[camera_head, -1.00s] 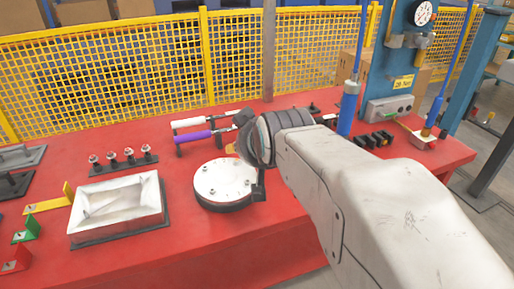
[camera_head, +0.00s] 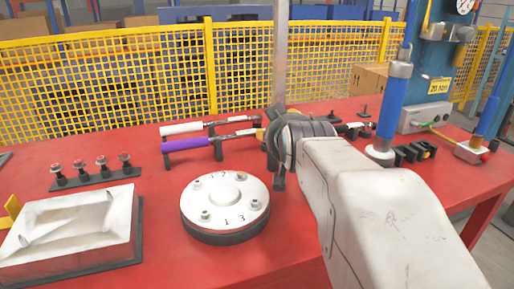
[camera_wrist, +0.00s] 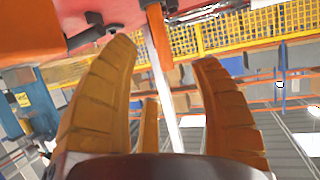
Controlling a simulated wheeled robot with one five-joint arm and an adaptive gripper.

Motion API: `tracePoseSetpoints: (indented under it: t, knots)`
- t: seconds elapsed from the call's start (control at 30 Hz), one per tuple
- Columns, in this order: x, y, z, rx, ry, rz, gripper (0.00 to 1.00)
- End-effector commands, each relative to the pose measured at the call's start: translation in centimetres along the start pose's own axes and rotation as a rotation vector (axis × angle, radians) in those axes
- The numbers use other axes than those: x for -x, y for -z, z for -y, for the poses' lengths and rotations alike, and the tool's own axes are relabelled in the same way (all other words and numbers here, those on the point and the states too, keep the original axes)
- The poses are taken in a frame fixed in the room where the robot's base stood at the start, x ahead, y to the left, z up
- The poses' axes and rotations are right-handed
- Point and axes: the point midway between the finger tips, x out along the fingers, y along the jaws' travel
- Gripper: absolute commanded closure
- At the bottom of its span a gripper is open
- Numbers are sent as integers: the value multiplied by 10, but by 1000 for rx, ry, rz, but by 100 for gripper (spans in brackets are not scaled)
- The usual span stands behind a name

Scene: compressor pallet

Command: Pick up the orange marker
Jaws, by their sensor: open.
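In the wrist view my gripper (camera_wrist: 164,52) has its two ridged yellow-orange fingers spread apart, with nothing held between them. A narrow orange strip (camera_wrist: 158,36) shows beyond the fingertips, against a pale post; I cannot tell whether it is the orange marker. In the head view my gripper (camera_head: 268,142) is mostly hidden behind my dark wrist, over the red table (camera_head: 170,262) behind the round white plate. No orange marker stands out in the head view; my arm covers part of the table.
The numbered white plate (camera_head: 226,192) stands front centre. Purple-handled (camera_head: 188,144) and white-handled (camera_head: 182,129) tools lie behind it. A white tray (camera_head: 124,232) is at left, a blue cylinder (camera_head: 394,100) at right. A yellow mesh fence (camera_head: 110,80) runs behind the table.

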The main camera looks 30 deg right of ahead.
Motion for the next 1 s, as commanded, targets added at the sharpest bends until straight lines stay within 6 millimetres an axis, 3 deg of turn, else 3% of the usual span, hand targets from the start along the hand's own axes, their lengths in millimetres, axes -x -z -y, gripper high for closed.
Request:
tracePoseSetpoints:
  t: [0.23,1.0]
  knots:
    - [-11,-12,0,0,0,2,43]
    - [-60,-18,0,0,-1,1,43]
